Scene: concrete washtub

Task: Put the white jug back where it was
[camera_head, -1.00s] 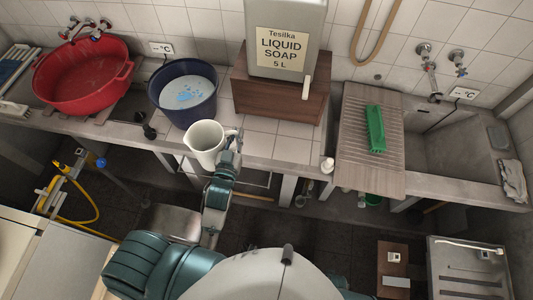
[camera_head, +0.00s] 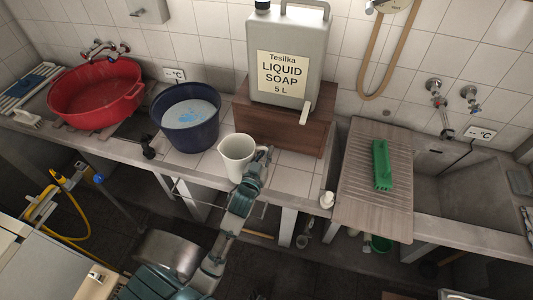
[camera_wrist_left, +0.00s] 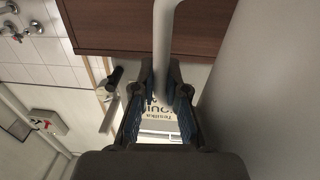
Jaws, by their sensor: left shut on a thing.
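The white jug (camera_head: 235,158) is upright at the tiled counter, in front of the left end of the wooden box (camera_head: 290,130). I cannot tell whether its base touches the tiles. My left gripper (camera_head: 261,160) is shut on the jug's handle, on the jug's right side. In the left wrist view the white handle (camera_wrist_left: 164,45) runs between the fingers (camera_wrist_left: 160,100), and the pale jug wall (camera_wrist_left: 265,90) fills the right side. My right gripper is not in view.
A dark blue tub (camera_head: 187,137) with water stands left of the jug, and a red basin (camera_head: 95,95) further left. A soap canister (camera_head: 285,40) stands on the wooden box. Bare tiles lie right of the jug.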

